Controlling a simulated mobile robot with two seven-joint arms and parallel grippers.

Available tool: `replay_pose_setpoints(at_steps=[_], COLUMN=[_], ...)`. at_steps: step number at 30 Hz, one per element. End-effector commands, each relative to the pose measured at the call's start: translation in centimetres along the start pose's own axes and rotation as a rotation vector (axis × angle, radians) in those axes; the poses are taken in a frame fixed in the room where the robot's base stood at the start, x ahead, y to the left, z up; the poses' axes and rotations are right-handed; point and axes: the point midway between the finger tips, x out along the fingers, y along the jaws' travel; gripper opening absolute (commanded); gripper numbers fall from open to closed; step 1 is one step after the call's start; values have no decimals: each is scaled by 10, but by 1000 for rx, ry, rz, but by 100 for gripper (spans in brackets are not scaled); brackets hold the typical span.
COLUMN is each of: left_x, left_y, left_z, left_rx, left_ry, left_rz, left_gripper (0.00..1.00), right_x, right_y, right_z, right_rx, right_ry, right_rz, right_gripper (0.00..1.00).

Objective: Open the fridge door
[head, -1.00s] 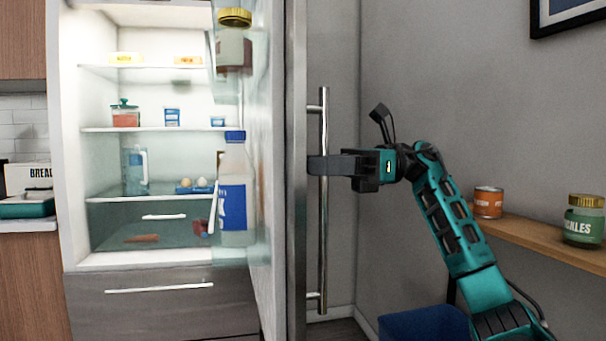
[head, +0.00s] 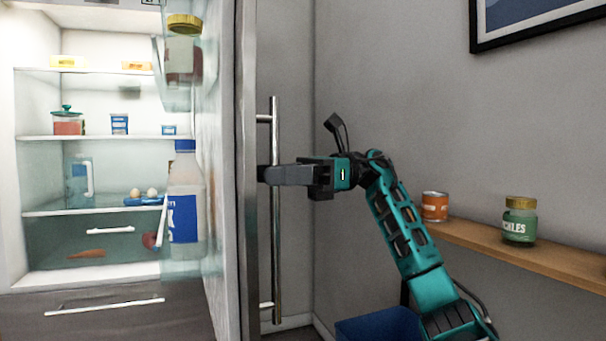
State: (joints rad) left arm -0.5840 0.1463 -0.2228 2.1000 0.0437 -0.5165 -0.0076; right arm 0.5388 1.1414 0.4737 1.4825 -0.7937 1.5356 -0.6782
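The fridge door (head: 247,150) stands wide open in the head view, seen nearly edge-on, with the lit fridge interior (head: 100,90) showing to its left. Its long vertical metal handle (head: 276,240) is on the right side of the door. My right gripper (head: 268,174) is at the upper middle of the handle, its fingers pointing left and crossing the bar, tips close to the door. The near finger hides that stretch of the bar and the far finger, so I cannot see whether it is closed on the bar. My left gripper is not in view.
A large bottle (head: 186,215) and a gold-lidded jar (head: 183,60) sit on the door's inner side. A wooden shelf (head: 520,254) on the right wall holds an orange can (head: 434,207) and a pickles jar (head: 519,222). A blue bin (head: 378,327) stands below.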

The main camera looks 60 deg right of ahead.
Motion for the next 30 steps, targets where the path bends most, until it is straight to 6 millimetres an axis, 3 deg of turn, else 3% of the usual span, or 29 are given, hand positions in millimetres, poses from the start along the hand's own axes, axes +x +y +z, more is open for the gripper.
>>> replay_pose_setpoints(at_steps=[9, 15, 21, 30], left_x=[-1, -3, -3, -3], left_y=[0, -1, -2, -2], left_z=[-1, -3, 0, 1], left_rx=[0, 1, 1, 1], left_ry=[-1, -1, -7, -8], left_rz=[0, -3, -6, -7], left_gripper=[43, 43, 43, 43], right_x=[-69, -102, -118, -120], right_y=[0, 0, 0, 0], right_z=[1, 1, 0, 0], right_rx=[2, 2, 0, 0], right_ry=[0, 1, 2, 2], right_rz=[-3, -1, 1, 2], right_gripper=[38, 38, 38, 38])
